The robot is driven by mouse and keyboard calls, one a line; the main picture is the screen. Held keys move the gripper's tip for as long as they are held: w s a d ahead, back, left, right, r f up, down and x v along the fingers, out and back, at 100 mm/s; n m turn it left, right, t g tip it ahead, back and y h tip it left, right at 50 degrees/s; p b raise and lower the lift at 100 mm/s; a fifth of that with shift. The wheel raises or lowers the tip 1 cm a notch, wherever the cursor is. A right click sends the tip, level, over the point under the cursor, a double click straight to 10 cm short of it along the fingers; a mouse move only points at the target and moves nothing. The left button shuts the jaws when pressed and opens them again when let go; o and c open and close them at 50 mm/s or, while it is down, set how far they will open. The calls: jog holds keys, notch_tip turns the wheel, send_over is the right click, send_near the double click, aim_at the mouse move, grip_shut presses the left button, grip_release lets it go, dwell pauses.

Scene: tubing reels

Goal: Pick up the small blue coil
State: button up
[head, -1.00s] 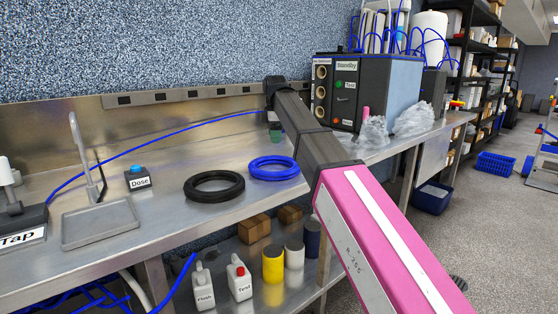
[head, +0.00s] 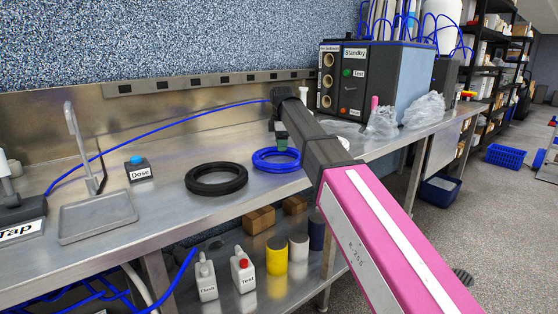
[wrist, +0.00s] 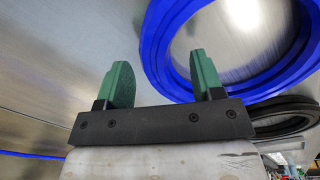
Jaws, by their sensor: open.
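The small blue coil (head: 270,163) lies flat on the steel bench in the head view, just right of a black coil (head: 216,178). My gripper (head: 281,142) is over the far right part of the blue coil, where the arm's end hides some of it. In the wrist view my gripper (wrist: 160,82) shows two green fingers spread apart with nothing between them. The blue coil (wrist: 160,60) shows there beyond and to the right of the fingers, with its left rim in line with the gap. The black coil (wrist: 285,118) is behind it at the right.
The bench (head: 150,235) has a Dose button box (head: 138,170), a tray (head: 97,216) and a Tap unit at the left. A dark Standby machine (head: 355,85) and clear plastic bags (head: 422,109) stand at the right. A blue tube (head: 180,132) runs along the back.

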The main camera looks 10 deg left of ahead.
notch_tip(320, 180, down, 3)
jog(key=shift+w+r, duration=0.1)
jog(key=c, duration=1.1)
